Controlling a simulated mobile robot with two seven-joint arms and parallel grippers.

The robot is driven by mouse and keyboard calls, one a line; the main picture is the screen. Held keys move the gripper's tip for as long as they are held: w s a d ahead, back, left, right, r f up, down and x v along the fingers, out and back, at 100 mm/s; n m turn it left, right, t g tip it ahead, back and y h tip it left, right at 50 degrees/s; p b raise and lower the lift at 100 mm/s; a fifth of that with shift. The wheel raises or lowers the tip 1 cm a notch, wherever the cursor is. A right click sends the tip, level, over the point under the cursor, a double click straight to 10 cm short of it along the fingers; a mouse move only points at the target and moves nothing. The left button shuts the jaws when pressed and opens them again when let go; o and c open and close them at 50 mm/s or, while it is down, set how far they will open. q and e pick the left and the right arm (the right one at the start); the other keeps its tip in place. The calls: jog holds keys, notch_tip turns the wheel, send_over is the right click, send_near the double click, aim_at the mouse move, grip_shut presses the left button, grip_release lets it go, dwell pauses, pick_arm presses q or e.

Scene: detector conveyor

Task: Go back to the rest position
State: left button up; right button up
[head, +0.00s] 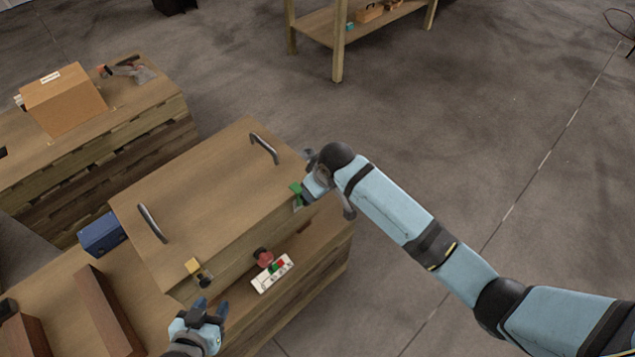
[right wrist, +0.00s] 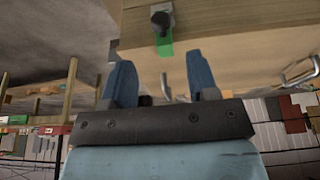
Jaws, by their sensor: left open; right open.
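My left gripper (head: 211,308) shows at the bottom of the head view. Its blue fingers are apart and empty, just in front of the wooden box (head: 200,200) with two metal handles. A green piece (right wrist: 165,42) with a dark knob lies beyond the fingertips.
A white panel (head: 272,274) with coloured buttons sits on the bench ledge before the box. A blue container (head: 101,235) and brown blocks stand to the left. A cardboard box (head: 63,98) is on another bench. Open floor (head: 480,120) lies at the right.

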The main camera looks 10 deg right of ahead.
jog(key=s+d+f+m+t+y+p, duration=0.1)
jog(key=s+d+f+t, duration=0.15)
jog(key=s, duration=0.35)
jog(key=s+d+f+m+t+y, duration=0.1)
jog(key=s+f, duration=0.2)
jog(key=s, duration=0.3)
jog(key=s+d+r+m+t+h, duration=0.1)
jog(key=s+d+t, duration=0.3)
jog(key=s+d, duration=0.5)
jog(key=s+r+m, duration=0.1)
jog(key=s, duration=0.3)
jog(key=shift+p, duration=0.4)
